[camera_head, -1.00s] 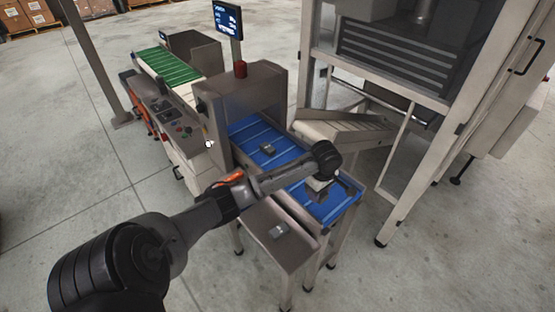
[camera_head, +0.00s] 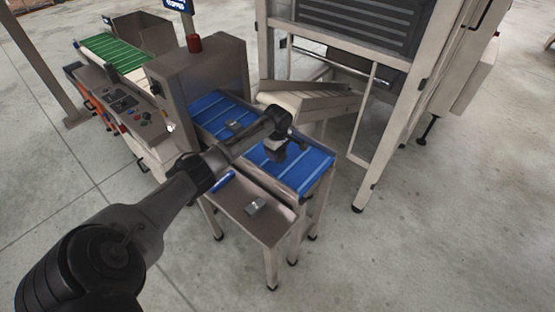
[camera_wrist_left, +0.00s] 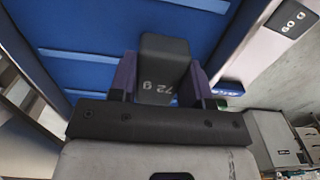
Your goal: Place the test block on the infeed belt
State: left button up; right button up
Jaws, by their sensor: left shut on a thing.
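My left gripper (camera_head: 276,150) is shut on a dark grey block (camera_wrist_left: 164,66) marked "72 g", which sits between its two fingers in the left wrist view. The gripper points down over the near part of the blue infeed belt (camera_head: 311,167). The belt (camera_wrist_left: 90,40) also lies behind the block in the wrist view. Whether the block touches the belt I cannot tell. My right gripper is not in view.
A side table (camera_head: 228,201) beside the belt holds a grey block (camera_head: 255,206), marked "60 g" in the wrist view (camera_wrist_left: 292,19), and a blue item (camera_head: 222,181). The machine housing (camera_head: 200,82) stands at the belt's far end. A framed cabinet (camera_head: 345,70) stands behind.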

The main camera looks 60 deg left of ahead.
pick_arm(q)
notch_tip(320, 180, down, 3)
jog(key=shift+f+b, duration=0.2)
jog(key=shift+b, duration=0.35)
jog(key=shift+r, duration=0.1)
jog(key=shift+f, duration=0.2)
jog(key=o, duration=0.9)
jog(key=shift+o, duration=0.2)
jog(key=shift+r, duration=0.15)
notch_tip(320, 180, up, 12)
jog(key=p, duration=0.3)
jog(key=shift+p, duration=0.4)
